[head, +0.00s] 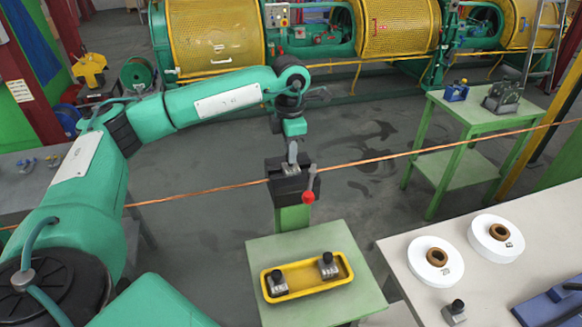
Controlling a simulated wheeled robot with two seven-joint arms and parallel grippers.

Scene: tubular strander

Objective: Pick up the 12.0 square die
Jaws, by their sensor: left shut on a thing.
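My left gripper (292,152) points straight down over a black die holder (287,186) with a red-knobbed lever, on a green post. It is shut on a small grey piece (291,168), which sits at the top of the holder and is mostly hidden; I cannot tell whether it is the 12.0 square die. Two grey dies with black knobs, a left one (277,288) and a right one (328,270), sit in a yellow tray (306,290). Another similar die (454,314) stands on the pale table at right. Size marks are too small to read. My right gripper is out of view.
A copper wire (400,153) runs across at holder height. The green table (354,303) carries the tray. Two white spools, a left one (425,266) and a right one (487,243), lie on the pale table (400,253). A green stand (447,106) holds tools. Yellow-caged machines stand behind.

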